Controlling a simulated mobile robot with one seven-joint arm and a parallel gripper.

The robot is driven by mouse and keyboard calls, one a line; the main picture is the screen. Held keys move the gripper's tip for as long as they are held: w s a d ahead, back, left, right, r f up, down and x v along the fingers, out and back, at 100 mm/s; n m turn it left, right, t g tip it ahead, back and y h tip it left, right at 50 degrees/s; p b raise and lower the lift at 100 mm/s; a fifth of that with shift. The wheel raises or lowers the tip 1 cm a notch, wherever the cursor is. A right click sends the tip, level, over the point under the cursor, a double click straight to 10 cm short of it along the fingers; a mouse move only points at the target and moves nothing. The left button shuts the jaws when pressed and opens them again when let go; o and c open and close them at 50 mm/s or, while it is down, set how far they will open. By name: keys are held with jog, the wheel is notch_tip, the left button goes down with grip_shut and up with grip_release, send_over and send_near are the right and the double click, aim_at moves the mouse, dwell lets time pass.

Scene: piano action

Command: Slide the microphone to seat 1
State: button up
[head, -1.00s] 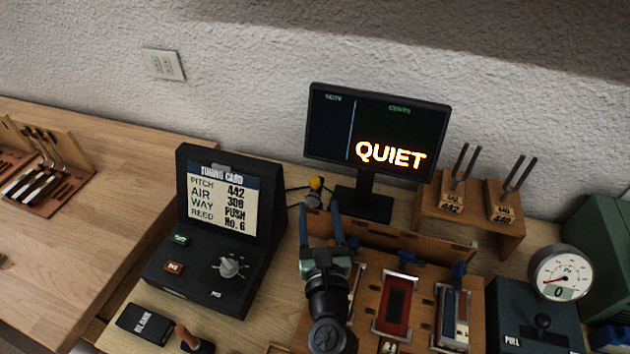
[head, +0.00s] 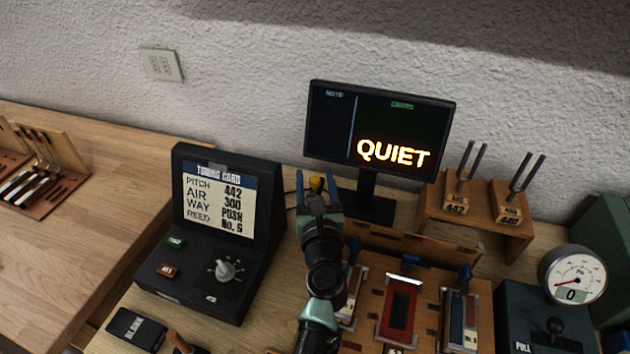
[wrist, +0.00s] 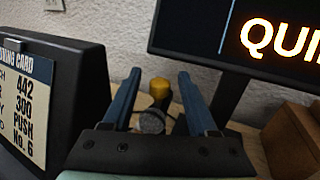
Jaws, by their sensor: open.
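The microphone (head: 317,184), a small piece with a yellow top, stands behind the tuning box at the left of the monitor's foot. In the wrist view its yellow top (wrist: 158,88) and a grey rounded part (wrist: 152,122) show between my two blue fingers. My gripper (head: 315,180) is open, with one finger on each side of the microphone. I cannot tell whether either finger touches it. No mark reading seat 1 can be made out; the area behind my gripper and arm is hidden.
The black tuning box (head: 215,262) stands close on the left. The monitor (head: 378,130) reading QUIET is behind to the right. A wooden tray (head: 378,285) with reed pieces and a tuning fork stand (head: 478,220) lie to the right. The wall is behind.

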grip_shut()
dwell(0.3)
dwell(1.1)
